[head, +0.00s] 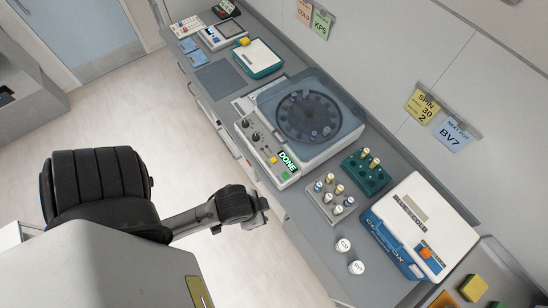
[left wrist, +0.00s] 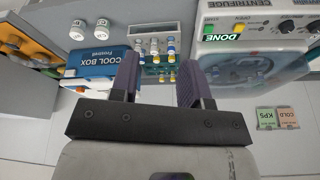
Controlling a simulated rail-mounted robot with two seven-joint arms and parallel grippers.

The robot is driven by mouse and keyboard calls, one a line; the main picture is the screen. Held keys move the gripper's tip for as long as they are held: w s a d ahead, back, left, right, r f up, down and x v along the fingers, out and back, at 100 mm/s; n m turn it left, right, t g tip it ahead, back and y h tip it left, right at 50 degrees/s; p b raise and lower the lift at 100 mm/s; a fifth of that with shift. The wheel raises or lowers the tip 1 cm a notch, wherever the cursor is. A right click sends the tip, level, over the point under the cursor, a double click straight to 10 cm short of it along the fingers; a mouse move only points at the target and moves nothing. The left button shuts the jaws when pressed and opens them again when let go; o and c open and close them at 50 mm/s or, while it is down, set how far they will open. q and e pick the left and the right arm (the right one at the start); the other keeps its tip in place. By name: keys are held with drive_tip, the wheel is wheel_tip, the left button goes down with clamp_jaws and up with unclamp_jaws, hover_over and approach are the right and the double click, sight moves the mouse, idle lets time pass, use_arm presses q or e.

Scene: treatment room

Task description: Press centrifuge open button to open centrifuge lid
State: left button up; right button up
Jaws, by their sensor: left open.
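The white centrifuge (head: 322,152) stands on the bench with its see-through bluish lid (head: 345,104) down over the dark rotor. Its green display (head: 287,161) reads DONE. A yellow button (head: 273,160) sits beside the display on the front panel. In the left wrist view the yellow button (left wrist: 238,28) is under the label OPEN, with a green START button (left wrist: 209,29) to its left. My left gripper (head: 264,204) is off the bench's front edge, apart from the centrifuge. In the left wrist view its two fingers (left wrist: 160,62) are spread with nothing held. My right gripper is out of view.
A tube rack (head: 327,207) and a green rack (head: 365,180) stand beside the centrifuge, near a cool box (head: 425,222). Two white-capped vials (head: 343,245) stand near the bench edge. A teal-and-white box (head: 254,58) lies beyond. Floor is clear left of the bench.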

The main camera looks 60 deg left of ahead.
use_arm(q)
drive_tip(key=shift+d, duration=0.25)
drive_tip(key=shift+c, duration=0.2)
drive_tip(key=shift+d, duration=0.15)
drive_tip(key=shift+c, duration=0.9)
clamp_jaws()
drive_tip(key=shift+a, duration=0.2)
drive_tip(key=shift+d, duration=0.2)
drive_tip(key=shift+a, duration=0.15)
